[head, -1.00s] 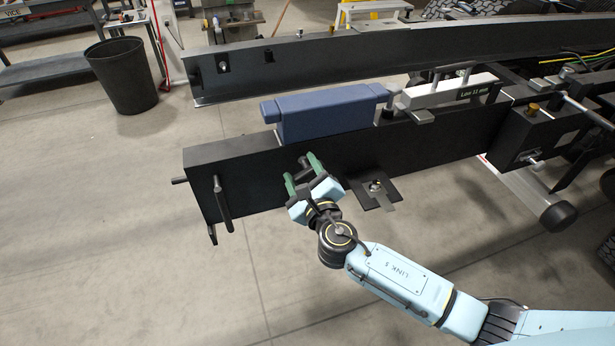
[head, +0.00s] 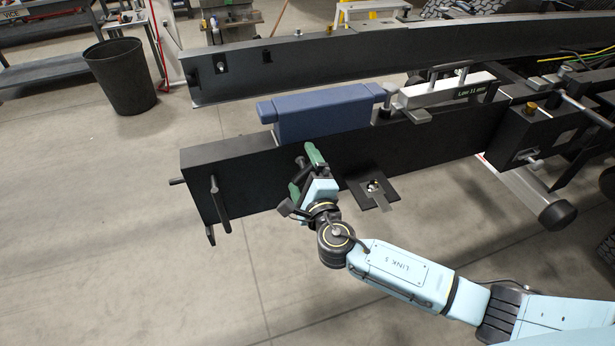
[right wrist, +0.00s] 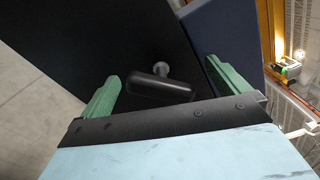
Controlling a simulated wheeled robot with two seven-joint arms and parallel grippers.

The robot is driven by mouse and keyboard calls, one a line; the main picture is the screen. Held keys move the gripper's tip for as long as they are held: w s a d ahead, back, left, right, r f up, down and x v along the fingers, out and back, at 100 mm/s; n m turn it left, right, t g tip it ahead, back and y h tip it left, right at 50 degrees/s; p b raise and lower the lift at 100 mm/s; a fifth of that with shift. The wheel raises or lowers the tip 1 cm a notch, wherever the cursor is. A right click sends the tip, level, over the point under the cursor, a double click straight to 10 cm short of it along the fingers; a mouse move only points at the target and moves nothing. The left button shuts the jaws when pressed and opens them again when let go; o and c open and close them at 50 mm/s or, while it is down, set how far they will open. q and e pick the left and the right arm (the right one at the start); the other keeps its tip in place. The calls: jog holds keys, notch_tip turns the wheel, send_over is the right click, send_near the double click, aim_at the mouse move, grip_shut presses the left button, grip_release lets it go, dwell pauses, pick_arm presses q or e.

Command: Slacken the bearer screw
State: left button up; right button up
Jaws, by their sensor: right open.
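A dark T-handled screw, which I take for the bearer screw, sticks out of the black beam. In the right wrist view its crossbar (right wrist: 160,87) lies between my green fingertips, with a gap on both sides. My right gripper (head: 305,172) is open in front of the beam's side face; it also shows in the right wrist view (right wrist: 165,90). In the head view the handle is mostly hidden by the gripper. The black beam (head: 255,180) carries a blue block (head: 325,112) on top. My left gripper is not in view.
Another dark handle (head: 219,200) hangs at the beam's left end. A small plate with a bolt (head: 373,190) juts out right of my gripper. A white level bar (head: 445,92) sits on the beam. A second beam (head: 310,55) runs behind.

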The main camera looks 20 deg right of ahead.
jog(key=shift+s+d+p, duration=0.1)
jog(key=shift+s+p, duration=0.3)
jog(key=shift+s, duration=0.25)
jog(key=s+p, duration=0.2)
jog(key=s, duration=0.3)
jog(key=shift+s, duration=0.4)
